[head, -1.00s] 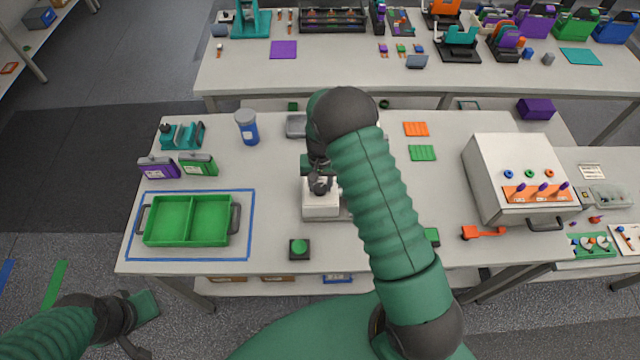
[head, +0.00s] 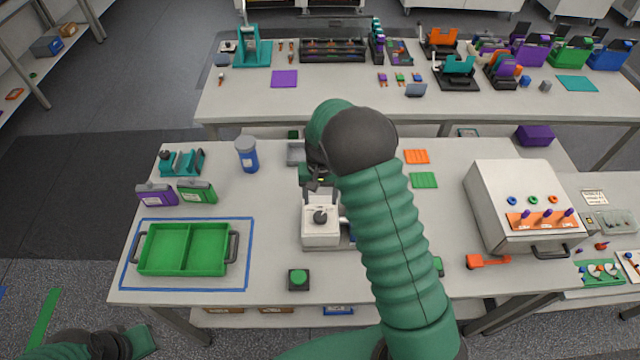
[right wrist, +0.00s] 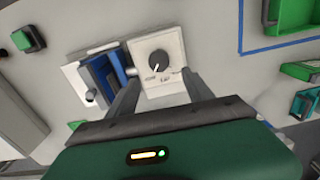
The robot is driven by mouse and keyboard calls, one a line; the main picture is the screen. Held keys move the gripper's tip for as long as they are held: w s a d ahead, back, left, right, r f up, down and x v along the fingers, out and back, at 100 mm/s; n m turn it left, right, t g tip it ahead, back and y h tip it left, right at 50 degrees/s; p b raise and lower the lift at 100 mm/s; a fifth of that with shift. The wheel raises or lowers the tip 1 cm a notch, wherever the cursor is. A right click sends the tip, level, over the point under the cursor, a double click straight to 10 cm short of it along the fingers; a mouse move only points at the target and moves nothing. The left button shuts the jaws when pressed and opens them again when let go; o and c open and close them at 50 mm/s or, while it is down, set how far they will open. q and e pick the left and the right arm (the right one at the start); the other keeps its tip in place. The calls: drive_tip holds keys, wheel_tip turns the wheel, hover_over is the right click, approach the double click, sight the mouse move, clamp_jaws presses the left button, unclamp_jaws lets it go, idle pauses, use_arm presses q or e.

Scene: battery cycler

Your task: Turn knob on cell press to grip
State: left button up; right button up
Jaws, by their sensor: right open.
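The cell press is a white block (head: 321,237) in the middle of the near table, with a round black knob (head: 320,217) on it. In the right wrist view the knob (right wrist: 159,61) faces the camera on a pale panel, its white pointer line slanting down and left. My right gripper (head: 318,182) is just behind the knob in the head view, partly hidden by my arm. In the right wrist view its two fingers are spread, with nothing between them, short of the knob. My left gripper (head: 140,342) is low at the left, away from the press; its jaws are unclear.
A green button box (head: 298,280) stands in front of the press. A green tray (head: 185,248) lies at the left inside a blue outline. A blue jar (head: 247,155) stands behind it. A white cabinet with purple levers (head: 515,195) stands at the right.

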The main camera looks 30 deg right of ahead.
wheel_tip(320, 180, up, 9)
drive_tip(key=b, duration=0.1)
drive_tip(key=shift+r, duration=0.1)
